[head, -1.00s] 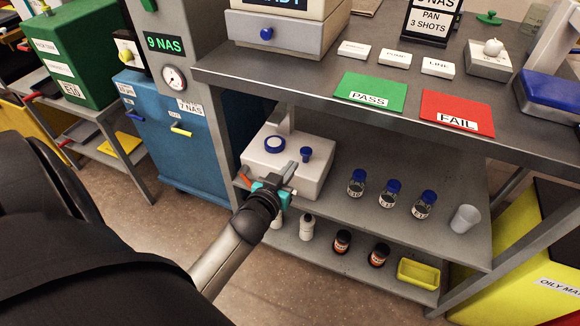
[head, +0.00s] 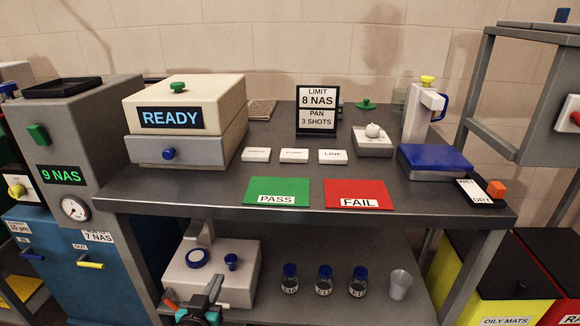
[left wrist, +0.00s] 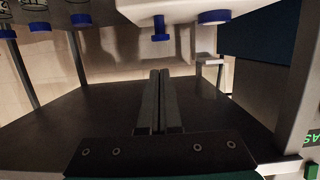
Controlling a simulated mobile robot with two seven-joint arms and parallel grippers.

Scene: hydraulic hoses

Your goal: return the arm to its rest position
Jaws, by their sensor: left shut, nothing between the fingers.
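My left gripper (head: 215,287) is low in the head view, in front of the white device with blue knobs (head: 240,292) on the lower shelf. Its two fingers are together with nothing between them. In the left wrist view the closed fingers (left wrist: 160,100) point away from the camera, with blue knobs (left wrist: 160,28) beyond their tips. Whether the gripper touches the device cannot be told. Most of my left arm is below the head view. My right gripper is not in view.
The grey bench (head: 220,195) overhangs the lower shelf. Blue-capped bottles (head: 324,280) and a clear cup (head: 400,284) stand right of the device. On the bench are the READY box (head: 205,105), green PASS card (head: 277,188) and red FAIL card (head: 357,190). A blue cabinet (head: 60,265) stands left.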

